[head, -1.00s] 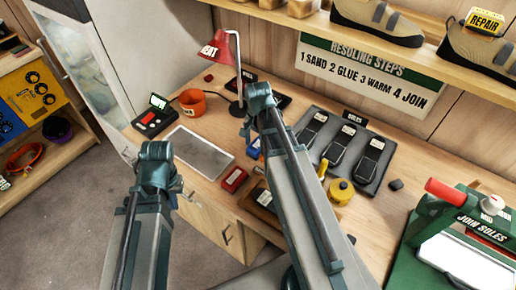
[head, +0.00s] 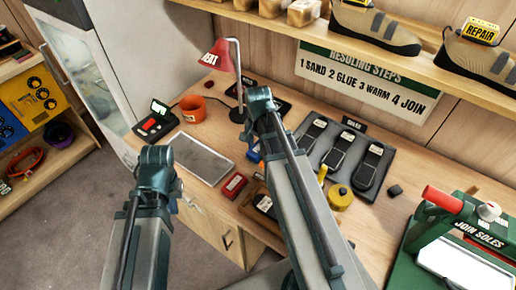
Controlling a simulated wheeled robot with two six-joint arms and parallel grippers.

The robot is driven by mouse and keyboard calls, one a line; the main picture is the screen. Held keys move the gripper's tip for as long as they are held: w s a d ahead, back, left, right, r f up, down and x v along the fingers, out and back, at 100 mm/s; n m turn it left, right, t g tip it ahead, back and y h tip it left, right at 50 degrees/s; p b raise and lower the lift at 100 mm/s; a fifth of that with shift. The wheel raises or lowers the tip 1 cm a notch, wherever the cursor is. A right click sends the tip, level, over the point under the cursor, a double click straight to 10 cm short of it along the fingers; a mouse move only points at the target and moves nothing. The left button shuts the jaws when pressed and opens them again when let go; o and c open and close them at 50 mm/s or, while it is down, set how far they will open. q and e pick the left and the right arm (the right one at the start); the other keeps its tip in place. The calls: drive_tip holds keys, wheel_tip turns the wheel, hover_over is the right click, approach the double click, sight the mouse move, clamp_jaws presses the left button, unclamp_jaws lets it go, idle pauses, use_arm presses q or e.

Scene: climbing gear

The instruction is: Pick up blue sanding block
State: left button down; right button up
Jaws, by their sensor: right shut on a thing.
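The blue sanding block (head: 254,152) shows as a small blue patch at the left edge of my right arm (head: 262,106), above the front part of the bench. Most of the block is hidden behind that arm. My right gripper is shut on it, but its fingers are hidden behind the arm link. I cannot see whether the block touches the bench. My left arm (head: 155,170) is at the lower left, in front of the bench edge; its fingertips cannot be made out clearly.
A red block (head: 234,185) lies near the bench front, beside a dark tray. A grey mat (head: 201,158), an orange cup (head: 191,108) and a red lamp (head: 221,56) are left. Soles on a dark board (head: 325,172), a yellow round container (head: 340,196) and a green press (head: 430,235) are right.

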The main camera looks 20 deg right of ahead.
sight(258, 148)
wheel_tip(258, 148, up, 9)
drive_tip(key=p, duration=0.8)
drive_tip(key=o, duration=0.8)
drive_tip(key=c, duration=0.6)
drive_tip(key=shift+f+b, duration=0.7)
drive_tip(key=shift+f, duration=0.15)
drive_tip(key=shift+r, duration=0.1)
